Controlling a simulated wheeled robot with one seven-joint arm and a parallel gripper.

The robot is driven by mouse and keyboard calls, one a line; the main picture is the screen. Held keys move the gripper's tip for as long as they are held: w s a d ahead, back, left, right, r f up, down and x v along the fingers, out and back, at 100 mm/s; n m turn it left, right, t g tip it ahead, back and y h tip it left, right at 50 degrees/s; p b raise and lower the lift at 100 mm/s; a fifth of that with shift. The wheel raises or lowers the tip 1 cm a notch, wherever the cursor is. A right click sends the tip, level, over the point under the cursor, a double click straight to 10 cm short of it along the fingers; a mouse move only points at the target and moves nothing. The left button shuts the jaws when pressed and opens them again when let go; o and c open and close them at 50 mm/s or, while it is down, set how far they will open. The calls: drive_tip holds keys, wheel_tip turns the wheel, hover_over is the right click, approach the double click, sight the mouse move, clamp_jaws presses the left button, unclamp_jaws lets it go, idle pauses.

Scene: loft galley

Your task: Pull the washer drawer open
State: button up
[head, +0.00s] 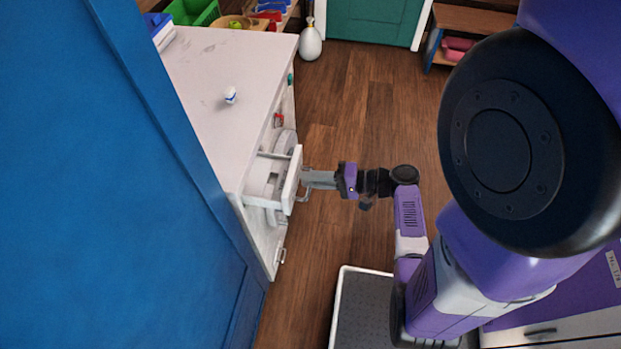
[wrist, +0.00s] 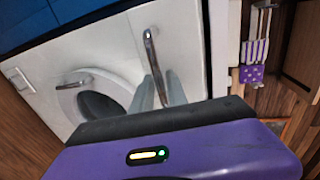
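The washer drawer (head: 292,181) is white and stands out from the front of the white washer under the counter; its inside shows from above in the head view. Its bar handle (head: 304,195) is on the outer face. My gripper (head: 306,178) is at this handle, coming from the right. In the wrist view the metal handle (wrist: 151,50) runs down between my two grey fingers (wrist: 160,88), which look closed on it. The fingertips' contact is partly hidden. The washer's round door (wrist: 100,97) shows beside the drawer front (wrist: 190,45).
The pale countertop (head: 225,70) above carries a small white item (head: 231,95). A tall blue panel (head: 90,180) stands at the left. A white vase (head: 310,40) stands on the floor at the back.

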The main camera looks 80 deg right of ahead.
drive_tip(key=b+v, duration=0.1)
drive_tip(key=v, duration=0.6)
drive_tip(key=shift+s, duration=0.4)
drive_tip(key=shift+r, duration=0.1)
